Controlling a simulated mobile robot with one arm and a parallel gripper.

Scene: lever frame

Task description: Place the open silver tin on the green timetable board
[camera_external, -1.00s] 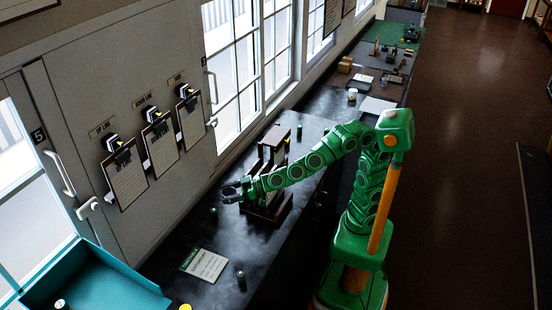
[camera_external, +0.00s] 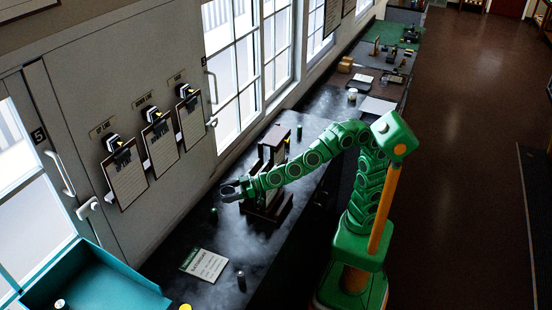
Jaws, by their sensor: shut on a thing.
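My gripper (camera_external: 231,190) is at the end of the green arm, over the dark counter left of a brown wooden stand. It is shut on a small grey thing at its tip, which looks like the open silver tin, though it is too small to be sure. A flat white card with a green header, which looks like the green timetable board (camera_external: 204,264), lies on the counter. It is below and left of my gripper in the picture, and apart from it.
The brown wooden stand (camera_external: 270,204) is under my forearm. A small green thing (camera_external: 213,210) lies left of it. A dark upright cylinder (camera_external: 241,280) stands right of the board. A teal open box (camera_external: 95,285) is at the lower left. The counter between stand and board is mostly clear.

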